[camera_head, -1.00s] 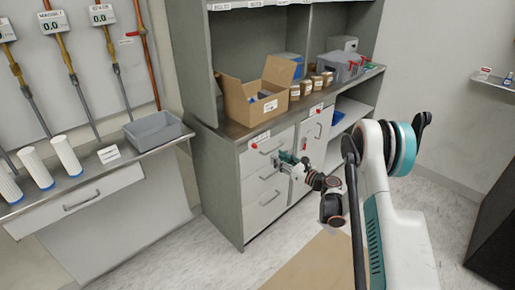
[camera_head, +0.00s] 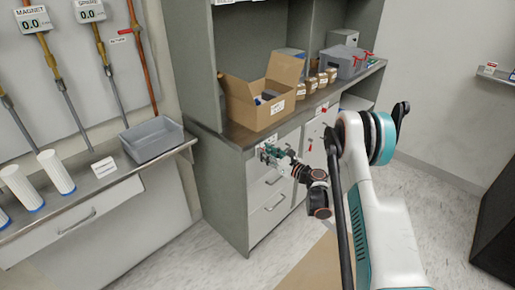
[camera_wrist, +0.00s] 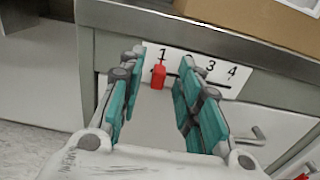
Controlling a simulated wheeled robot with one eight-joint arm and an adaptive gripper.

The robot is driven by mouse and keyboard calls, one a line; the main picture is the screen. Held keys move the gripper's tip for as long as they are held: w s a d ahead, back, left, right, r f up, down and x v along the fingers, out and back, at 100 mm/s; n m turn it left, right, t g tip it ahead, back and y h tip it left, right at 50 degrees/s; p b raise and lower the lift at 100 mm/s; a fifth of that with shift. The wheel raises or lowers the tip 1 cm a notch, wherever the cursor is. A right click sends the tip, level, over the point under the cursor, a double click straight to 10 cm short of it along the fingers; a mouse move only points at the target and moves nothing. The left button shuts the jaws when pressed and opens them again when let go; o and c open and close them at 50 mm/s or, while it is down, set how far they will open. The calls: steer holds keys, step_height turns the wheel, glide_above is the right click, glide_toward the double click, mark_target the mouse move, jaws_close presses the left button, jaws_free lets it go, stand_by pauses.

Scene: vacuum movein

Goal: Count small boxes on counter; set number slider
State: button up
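Several small brown boxes (camera_head: 311,86) with pale labels stand in a row on the counter (camera_head: 240,134). In the wrist view, a white plate (camera_wrist: 219,80) on the cabinet front shows the numbers 1, 3 and 4. The place between 1 and 3 is hidden by a finger. A red slider knob (camera_wrist: 158,75) sits just below the 1. My gripper (camera_wrist: 163,58) is open, with its teal-padded fingers on either side of the knob. I cannot tell whether they touch it. In the head view, my gripper (camera_head: 268,154) is at the cabinet's upper front.
A large open carton (camera_head: 250,112) stands on the counter left of the small boxes. A grey bin (camera_head: 343,62) stands to their right. Drawers (camera_head: 270,215) with handles lie below the plate. A grey tray (camera_head: 152,139) rests on the left bench.

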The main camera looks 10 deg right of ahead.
steer(key=shift+w+a, duration=0.25)
steer(key=shift+w, duration=0.05)
